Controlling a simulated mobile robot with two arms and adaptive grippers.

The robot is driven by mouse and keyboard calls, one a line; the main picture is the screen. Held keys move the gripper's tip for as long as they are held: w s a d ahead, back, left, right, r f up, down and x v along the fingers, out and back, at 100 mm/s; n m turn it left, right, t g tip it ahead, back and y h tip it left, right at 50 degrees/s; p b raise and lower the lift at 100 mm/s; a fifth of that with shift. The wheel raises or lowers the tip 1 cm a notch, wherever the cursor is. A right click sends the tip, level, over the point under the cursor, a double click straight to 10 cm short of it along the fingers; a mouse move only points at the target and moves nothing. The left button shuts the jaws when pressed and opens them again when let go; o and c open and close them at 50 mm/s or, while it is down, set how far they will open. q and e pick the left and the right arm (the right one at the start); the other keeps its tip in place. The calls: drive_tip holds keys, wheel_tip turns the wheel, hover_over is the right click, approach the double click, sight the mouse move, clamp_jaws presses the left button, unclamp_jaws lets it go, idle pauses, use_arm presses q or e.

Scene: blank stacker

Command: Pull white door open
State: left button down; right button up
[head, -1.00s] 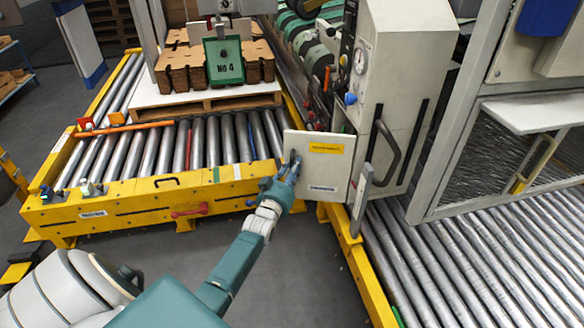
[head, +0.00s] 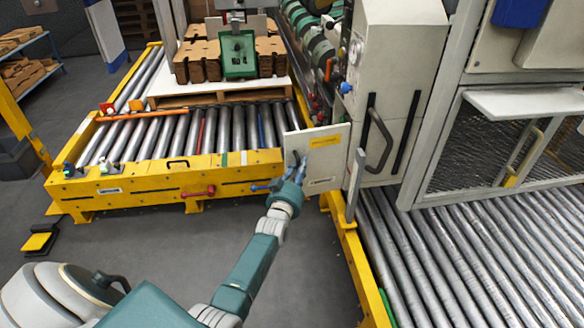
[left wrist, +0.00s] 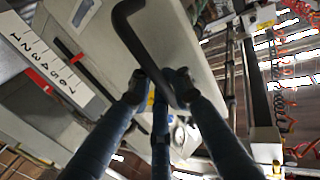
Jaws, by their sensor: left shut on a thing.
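The white door (head: 328,148) is a flat pale panel with a yellow label, standing out to the left of the tall machine cabinet in the head view. A small dark handle sits near its left edge. My left gripper (head: 297,166) is at that handle, in front of the panel. In the left wrist view the black bar handle (left wrist: 143,42) runs down from the top, and my left gripper (left wrist: 160,85) is shut on it. The pale door face (left wrist: 190,45) lies behind the handle. My right gripper is in neither view.
A yellow-framed roller conveyor (head: 225,172) with a pallet of brown blanks (head: 200,62) lies at the left. The tall cabinet (head: 395,80) with its own dark handle stands right of the door. More rollers (head: 450,260) fill the lower right.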

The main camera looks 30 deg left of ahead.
use_arm(q)
drive_tip(key=shift+s, duration=0.15)
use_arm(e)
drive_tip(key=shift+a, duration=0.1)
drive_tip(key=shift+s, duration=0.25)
use_arm(q)
drive_tip(key=c, duration=1.7)
unclamp_jaws()
drive_tip(key=shift+s, duration=0.1)
drive_tip(key=shift+o, duration=0.2)
drive_tip(key=shift+s+d, duration=0.1)
drive_tip(key=shift+d, duration=0.05)
drive_tip(key=v, duration=1.1)
drive_tip(key=shift+s, duration=0.35)
